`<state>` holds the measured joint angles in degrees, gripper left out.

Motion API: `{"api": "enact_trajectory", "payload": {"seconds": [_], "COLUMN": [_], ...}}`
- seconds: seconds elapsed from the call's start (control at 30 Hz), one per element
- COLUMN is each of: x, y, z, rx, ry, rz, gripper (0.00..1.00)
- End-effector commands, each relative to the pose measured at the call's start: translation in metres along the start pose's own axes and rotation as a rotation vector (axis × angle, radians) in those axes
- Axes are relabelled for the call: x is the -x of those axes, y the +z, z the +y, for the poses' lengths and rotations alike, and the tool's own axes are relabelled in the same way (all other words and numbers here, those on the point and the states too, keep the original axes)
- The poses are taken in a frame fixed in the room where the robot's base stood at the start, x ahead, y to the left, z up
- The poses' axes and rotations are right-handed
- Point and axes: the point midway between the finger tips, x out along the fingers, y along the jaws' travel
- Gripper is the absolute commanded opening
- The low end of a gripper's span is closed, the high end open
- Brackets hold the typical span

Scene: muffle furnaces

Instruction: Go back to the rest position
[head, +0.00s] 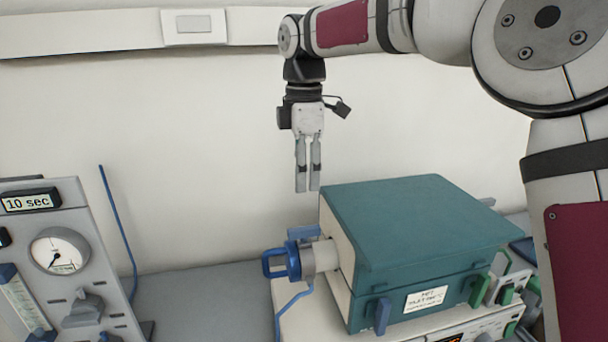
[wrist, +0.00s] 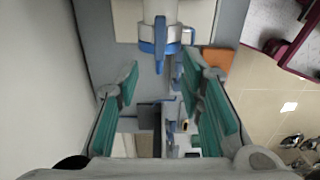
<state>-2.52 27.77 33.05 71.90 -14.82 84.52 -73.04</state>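My gripper (head: 307,188) hangs pointing down in the head view, above and just left of the back of the teal-lidded furnace (head: 420,225). In the wrist view my gripper (wrist: 161,80) has its two teal-padded fingers well apart, with nothing held between them. The fingertips are clear of the furnace and of the blue-ringed tube end (head: 293,262) on its left side. That tube end also shows between and beyond the fingers in the wrist view (wrist: 160,47).
A grey instrument panel (head: 95,270) with a dial and a "10 sec" display stands at the left. Grey bench top (head: 205,285) lies clear between it and the furnace. The white wall (head: 180,130) is behind. A blue hose (head: 118,225) rises beside the panel.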

Motion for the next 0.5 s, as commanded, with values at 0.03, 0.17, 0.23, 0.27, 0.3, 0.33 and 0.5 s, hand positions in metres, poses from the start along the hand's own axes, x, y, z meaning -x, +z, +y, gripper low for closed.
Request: {"api": "enact_trajectory", "payload": {"seconds": [0.03, 0.17, 0.23, 0.27, 0.3, 0.33, 0.5], "x": [0.000, 0.000, 0.000, 0.001, 0.003, 0.005, 0.022], "y": [0.000, 0.000, 0.000, 0.001, 0.002, 0.004, 0.022], "z": [0.000, 0.000, 0.000, -0.002, -0.005, -0.009, -0.047], "rx": [0.000, 0.000, 0.000, -0.007, -0.023, -0.042, -0.237], "ry": [0.000, 0.000, 0.000, 0.003, 0.007, 0.012, 0.068], "rz": [0.000, 0.000, 0.000, -0.003, -0.010, -0.016, -0.065], "gripper": [0.35, 0.35, 0.35, 0.35, 0.35, 0.35, 0.35]}}
